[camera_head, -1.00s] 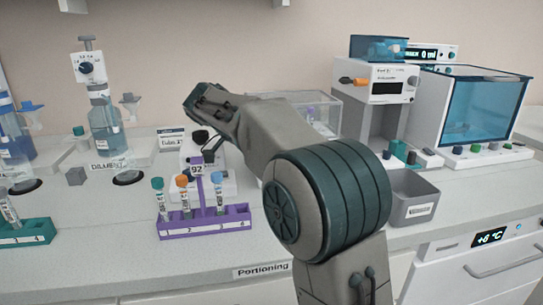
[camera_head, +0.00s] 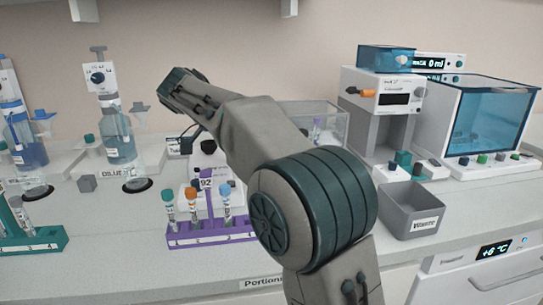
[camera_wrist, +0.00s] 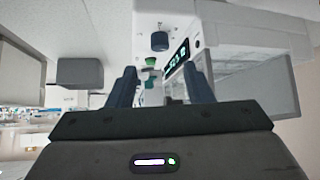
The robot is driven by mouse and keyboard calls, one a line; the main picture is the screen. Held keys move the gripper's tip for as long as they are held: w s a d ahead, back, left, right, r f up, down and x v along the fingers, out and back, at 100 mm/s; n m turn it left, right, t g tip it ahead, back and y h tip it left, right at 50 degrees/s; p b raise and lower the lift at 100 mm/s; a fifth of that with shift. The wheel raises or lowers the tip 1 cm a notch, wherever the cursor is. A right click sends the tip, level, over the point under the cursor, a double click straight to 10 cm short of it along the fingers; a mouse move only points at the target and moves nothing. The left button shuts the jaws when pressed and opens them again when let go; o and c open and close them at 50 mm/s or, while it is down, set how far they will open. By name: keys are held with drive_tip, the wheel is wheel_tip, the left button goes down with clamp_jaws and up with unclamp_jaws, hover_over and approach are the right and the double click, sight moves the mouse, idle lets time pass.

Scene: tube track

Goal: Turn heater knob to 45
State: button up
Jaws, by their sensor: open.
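My gripper (camera_wrist: 159,70) shows two dark blue fingers standing wide apart in the wrist view, with nothing held between them. Beyond the fingertips is a white device (camera_wrist: 205,20) with a lit display (camera_wrist: 177,60). A dark blue knob (camera_wrist: 160,41) and a green knob (camera_wrist: 151,61) stand near this display. The display's digits are too small to read surely. In the head view my arm reaches up and left, and its end hides its fingers. A white unit (camera_head: 198,165) with a dark round knob (camera_head: 208,146) stands partly behind the arm. I cannot tell which knob is the heater's.
A purple tube rack (camera_head: 210,234) stands in front of the white unit. A green rack (camera_head: 35,240) and bottles (camera_head: 118,140) are at left. A grey bin (camera_head: 412,205) and machines with knobs (camera_head: 463,160) stand at right. Bare counter (camera_head: 115,235) lies between the racks.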

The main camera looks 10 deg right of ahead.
drive_tip(key=p+v, duration=0.1)
drive_tip(key=v, duration=0.4)
drive_tip(key=shift+a+r, duration=0.1)
drive_tip(key=shift+a, duration=0.1)
drive_tip(key=shift+s+d, duration=0.1)
